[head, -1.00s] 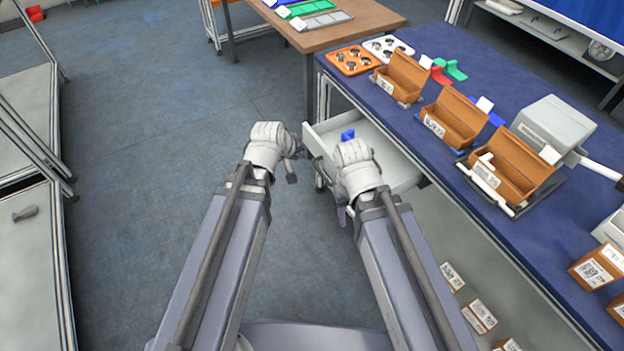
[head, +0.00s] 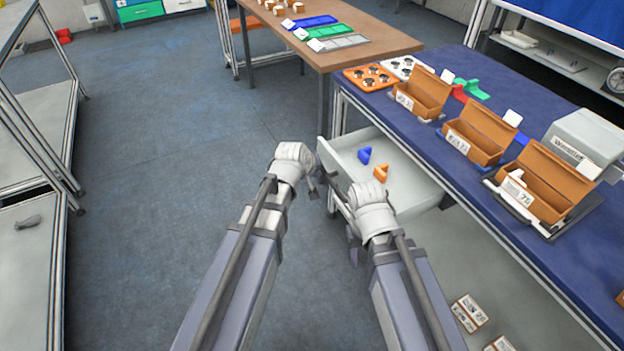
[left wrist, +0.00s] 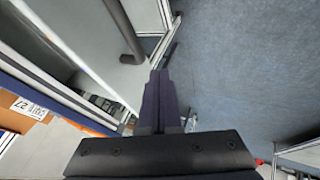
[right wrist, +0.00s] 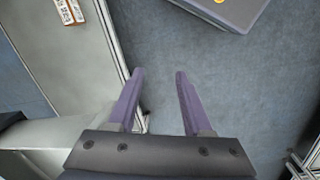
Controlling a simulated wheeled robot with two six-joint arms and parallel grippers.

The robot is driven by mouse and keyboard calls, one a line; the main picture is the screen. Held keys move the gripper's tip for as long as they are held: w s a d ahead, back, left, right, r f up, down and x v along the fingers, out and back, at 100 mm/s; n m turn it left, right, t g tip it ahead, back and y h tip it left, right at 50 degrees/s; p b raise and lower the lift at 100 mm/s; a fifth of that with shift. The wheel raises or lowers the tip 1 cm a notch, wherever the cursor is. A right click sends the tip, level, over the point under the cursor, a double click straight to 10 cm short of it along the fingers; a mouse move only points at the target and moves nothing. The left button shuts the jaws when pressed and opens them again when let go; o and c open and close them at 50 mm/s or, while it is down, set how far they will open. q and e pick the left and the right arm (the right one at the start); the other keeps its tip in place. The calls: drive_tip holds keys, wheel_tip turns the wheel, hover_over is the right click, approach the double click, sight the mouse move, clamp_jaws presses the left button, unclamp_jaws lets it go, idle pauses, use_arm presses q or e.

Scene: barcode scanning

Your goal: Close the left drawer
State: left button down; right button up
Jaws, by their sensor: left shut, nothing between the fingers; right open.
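The left drawer (head: 415,183) is a pale grey tray pulled out from under the blue workbench. A blue piece (head: 365,155) and an orange piece (head: 381,174) lie inside it. My left gripper (head: 312,188) is just outside the drawer's front panel, near its left side; I cannot tell if it touches. In the left wrist view its fingers (left wrist: 158,78) are shut and empty. My right gripper (head: 352,248) is low by the drawer's near corner, and its wrist hides part of the drawer. In the right wrist view its fingers (right wrist: 153,78) are apart and empty.
The blue workbench (head: 428,150) carries brown open boxes (head: 478,133), an orange tray (head: 369,77) and a grey device (head: 583,143). A wooden table (head: 375,45) stands behind. Boxes (head: 469,312) lie on a lower shelf. The floor on the left is clear.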

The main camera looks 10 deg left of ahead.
sight(329, 169)
use_arm(q)
drive_tip(key=shift+w+d+f, duration=0.15)
drive_tip(key=shift+w+d, duration=0.55)
drive_tip(key=shift+d, duration=0.2)
drive_tip(key=shift+w+d+f, duration=0.15)
drive_tip(key=shift+w+d, duration=0.55)
drive_tip(key=shift+d, duration=0.15)
use_arm(e)
drive_tip(key=shift+f, duration=0.3)
